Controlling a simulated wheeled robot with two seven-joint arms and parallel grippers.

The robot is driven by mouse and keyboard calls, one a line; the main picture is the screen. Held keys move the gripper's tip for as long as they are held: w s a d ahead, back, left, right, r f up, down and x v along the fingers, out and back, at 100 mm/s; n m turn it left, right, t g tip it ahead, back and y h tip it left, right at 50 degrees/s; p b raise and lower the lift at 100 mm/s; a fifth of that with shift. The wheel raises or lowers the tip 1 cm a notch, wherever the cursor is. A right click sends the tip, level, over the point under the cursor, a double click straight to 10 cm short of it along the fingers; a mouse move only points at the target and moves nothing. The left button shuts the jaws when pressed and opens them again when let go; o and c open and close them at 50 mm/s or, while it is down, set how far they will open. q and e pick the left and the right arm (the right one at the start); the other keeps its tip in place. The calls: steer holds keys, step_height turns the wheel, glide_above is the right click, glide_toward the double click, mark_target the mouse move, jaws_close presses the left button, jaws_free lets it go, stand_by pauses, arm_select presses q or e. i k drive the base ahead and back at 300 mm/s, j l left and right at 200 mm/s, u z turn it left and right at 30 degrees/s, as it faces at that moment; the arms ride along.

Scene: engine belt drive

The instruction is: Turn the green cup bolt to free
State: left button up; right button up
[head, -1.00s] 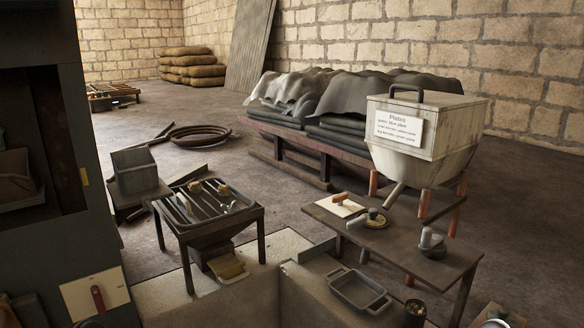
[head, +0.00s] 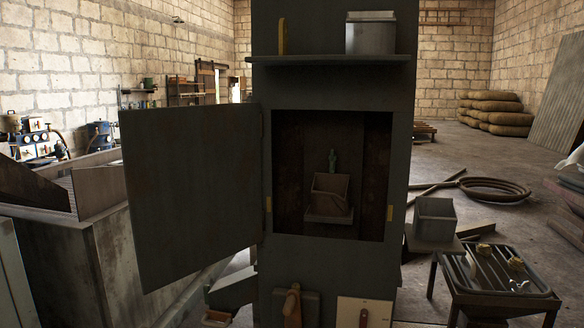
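A small green part (head: 332,160), which looks like the green cup bolt, stands upright inside the open recess of a tall dark cabinet. Neither of my grippers shows in the head view.
The cabinet door (head: 195,190) stands open to the left. A shelf (head: 330,60) with a grey box (head: 370,35) is above the recess. A slatted table (head: 495,275) stands at the right.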

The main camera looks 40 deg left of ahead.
mark_target(333, 158)
steer(key=u, duration=1)
